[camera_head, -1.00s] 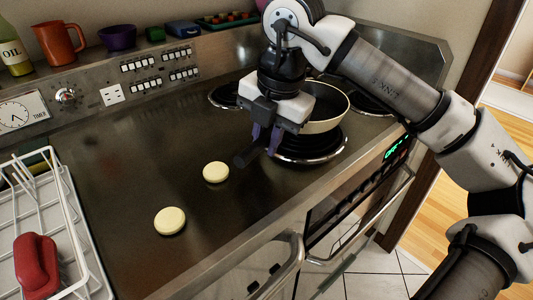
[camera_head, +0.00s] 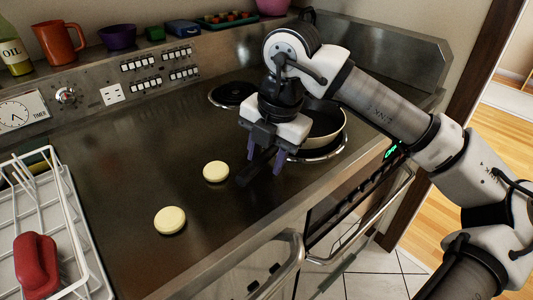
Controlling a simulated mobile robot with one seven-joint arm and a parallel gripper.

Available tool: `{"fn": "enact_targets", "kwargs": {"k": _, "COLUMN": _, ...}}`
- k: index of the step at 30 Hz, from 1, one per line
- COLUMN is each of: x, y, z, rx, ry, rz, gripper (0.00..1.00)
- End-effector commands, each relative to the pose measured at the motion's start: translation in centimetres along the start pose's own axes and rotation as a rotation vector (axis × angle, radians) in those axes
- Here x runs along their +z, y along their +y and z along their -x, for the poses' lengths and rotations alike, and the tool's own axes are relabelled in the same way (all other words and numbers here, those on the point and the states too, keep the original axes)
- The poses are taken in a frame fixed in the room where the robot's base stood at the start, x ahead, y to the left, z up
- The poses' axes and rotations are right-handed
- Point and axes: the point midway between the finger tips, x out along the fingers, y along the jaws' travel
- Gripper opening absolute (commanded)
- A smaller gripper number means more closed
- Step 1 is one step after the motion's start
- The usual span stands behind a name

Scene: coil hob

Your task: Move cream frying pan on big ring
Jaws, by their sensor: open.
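The cream frying pan (camera_head: 322,143) has a dark inside and a dark handle (camera_head: 254,168) pointing toward the lower left. It sits over the front ring (camera_head: 328,154), whose shiny rim shows below the pan. It looks level and seems to rest there, but my arm hides part of it. My gripper (camera_head: 266,156) points down over the handle, with its purple fingers open on either side of it. Whether a finger touches the handle, I cannot tell.
A smaller back ring (camera_head: 232,94) is bare. Two cream discs (camera_head: 216,171) (camera_head: 170,220) lie on the steel top. A white rack (camera_head: 75,225) with a red item (camera_head: 36,264) stands at the left. Jars and bowls line the back ledge.

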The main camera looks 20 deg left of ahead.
Motion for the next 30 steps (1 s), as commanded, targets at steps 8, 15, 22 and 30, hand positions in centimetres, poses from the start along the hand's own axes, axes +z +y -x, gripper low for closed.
{"fn": "enact_targets", "kwargs": {"k": 8, "x": 0.1, "y": 0.1, "z": 2.1, "rx": 0.001, "ry": -0.004, "rz": -0.002, "gripper": 0.4}}
{"fn": "enact_targets", "kwargs": {"k": 15, "x": 0.1, "y": 0.1, "z": 7.3, "rx": 0.0, "ry": -0.004, "rz": -0.003, "gripper": 0.4}}
{"fn": "enact_targets", "kwargs": {"k": 22, "x": 0.1, "y": 0.0, "z": 11.0, "rx": -0.001, "ry": -0.002, "rz": -0.002, "gripper": 0.4}}
{"fn": "enact_targets", "kwargs": {"k": 30, "x": 0.0, "y": 0.0, "z": 12.2, "rx": 0.0, "ry": 0.0, "rz": 0.0, "gripper": 0.4}}
